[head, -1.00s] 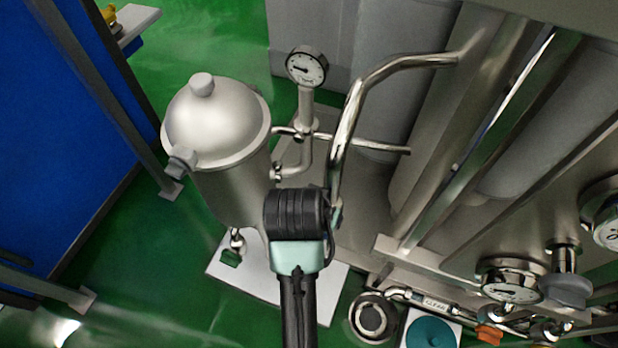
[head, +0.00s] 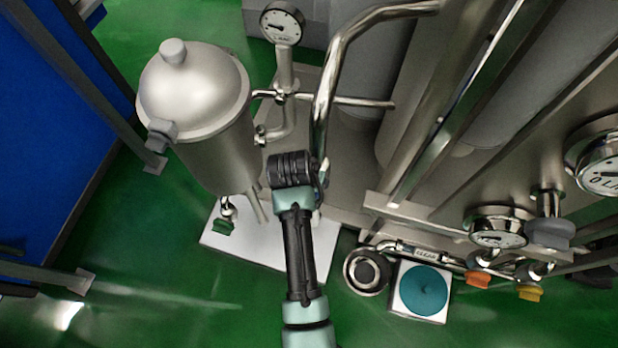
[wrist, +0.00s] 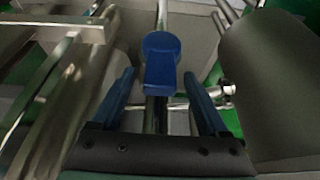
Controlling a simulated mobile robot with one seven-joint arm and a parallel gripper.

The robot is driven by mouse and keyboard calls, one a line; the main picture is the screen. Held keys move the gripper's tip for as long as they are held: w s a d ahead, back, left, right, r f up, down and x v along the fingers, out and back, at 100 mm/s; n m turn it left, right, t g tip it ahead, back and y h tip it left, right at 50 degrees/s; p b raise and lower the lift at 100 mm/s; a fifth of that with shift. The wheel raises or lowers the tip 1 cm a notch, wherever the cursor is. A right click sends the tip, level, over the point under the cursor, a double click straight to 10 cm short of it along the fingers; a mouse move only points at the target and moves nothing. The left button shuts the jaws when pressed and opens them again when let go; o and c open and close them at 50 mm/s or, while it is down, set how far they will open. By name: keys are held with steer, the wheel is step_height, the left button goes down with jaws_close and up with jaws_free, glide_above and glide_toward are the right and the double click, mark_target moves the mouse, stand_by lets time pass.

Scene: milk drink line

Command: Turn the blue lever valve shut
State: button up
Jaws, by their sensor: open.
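The blue lever valve (wrist: 161,62) shows in the wrist view, mounted on a shiny vertical pipe. Its flat handle points down the picture, toward my gripper. My gripper (wrist: 160,88) is open, with one blue finger on each side of the lever's lower end. I see a gap between the lever and each finger, and cannot tell how far the handle reaches between them in depth. In the head view my arm's dark end part stands in front of the pipe, and the blue lever and the fingertips are hidden there.
A steel tank (head: 194,100) with a domed lid stands left of my arm, with a pressure gauge (head: 282,23) behind. A bent steel pipe (head: 326,95) rises right beside my arm. Orange (head: 478,279) and yellow (head: 529,293) handles and a teal disc (head: 423,290) lie lower right.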

steer(key=shift+w+d+f, duration=0.1)
steer(key=shift+w+f, duration=0.15)
steer(key=shift+f, duration=0.25)
jaws_close()
stand_by(1.2)
